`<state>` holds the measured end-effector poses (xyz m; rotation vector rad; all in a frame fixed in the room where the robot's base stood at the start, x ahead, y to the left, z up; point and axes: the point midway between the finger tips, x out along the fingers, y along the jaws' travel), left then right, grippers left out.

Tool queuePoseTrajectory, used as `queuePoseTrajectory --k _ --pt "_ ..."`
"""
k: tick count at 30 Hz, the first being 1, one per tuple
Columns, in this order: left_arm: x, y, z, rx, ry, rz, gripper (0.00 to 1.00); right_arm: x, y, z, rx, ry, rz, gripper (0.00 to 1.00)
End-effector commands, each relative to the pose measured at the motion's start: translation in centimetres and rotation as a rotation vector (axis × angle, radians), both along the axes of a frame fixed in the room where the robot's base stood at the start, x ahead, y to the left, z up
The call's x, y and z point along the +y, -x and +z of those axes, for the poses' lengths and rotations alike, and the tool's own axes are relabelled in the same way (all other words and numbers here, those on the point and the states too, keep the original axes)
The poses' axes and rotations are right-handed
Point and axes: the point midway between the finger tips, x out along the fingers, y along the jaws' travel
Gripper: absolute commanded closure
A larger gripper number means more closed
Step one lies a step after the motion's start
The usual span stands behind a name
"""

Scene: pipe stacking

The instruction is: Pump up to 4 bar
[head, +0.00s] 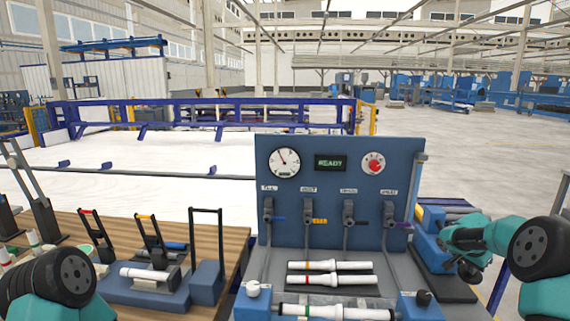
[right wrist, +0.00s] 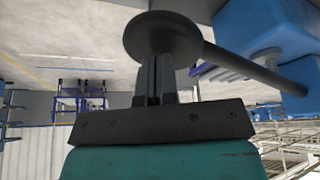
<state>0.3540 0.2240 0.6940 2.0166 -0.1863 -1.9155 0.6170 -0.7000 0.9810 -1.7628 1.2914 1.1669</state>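The blue test panel (head: 340,215) stands ahead with a round white gauge (head: 284,162), its needle pointing up and left; its numbers are too small to read. A display (head: 331,162) beside it reads READY. My right gripper (head: 464,257) is at the blue pump-like unit (head: 428,246) right of the panel. In the right wrist view its fingers (right wrist: 154,84) are close together, with their tips at a dark round knob (right wrist: 163,38) on a rod (right wrist: 255,67).
A red knob (head: 373,163) and several valves with coloured levers (head: 318,221) are on the panel. White pipes (head: 330,280) lie before it. A wooden bench (head: 120,228) at left carries clamps and a blue fixture (head: 206,284).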

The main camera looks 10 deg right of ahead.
Motion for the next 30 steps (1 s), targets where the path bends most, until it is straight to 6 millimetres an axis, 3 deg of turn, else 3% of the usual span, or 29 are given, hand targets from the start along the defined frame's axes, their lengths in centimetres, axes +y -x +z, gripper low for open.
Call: queuePoseTrajectory --k 11,30 --pt "0.0 0.0 0.0 0.000 0.000 0.000 0.58 0.0 0.0 0.1 0.001 -0.001 0.000 1.00" --pt "0.0 0.0 0.0 0.000 0.000 0.000 0.58 0.1 0.6 6.8 -0.001 0.002 -0.001 1.00"
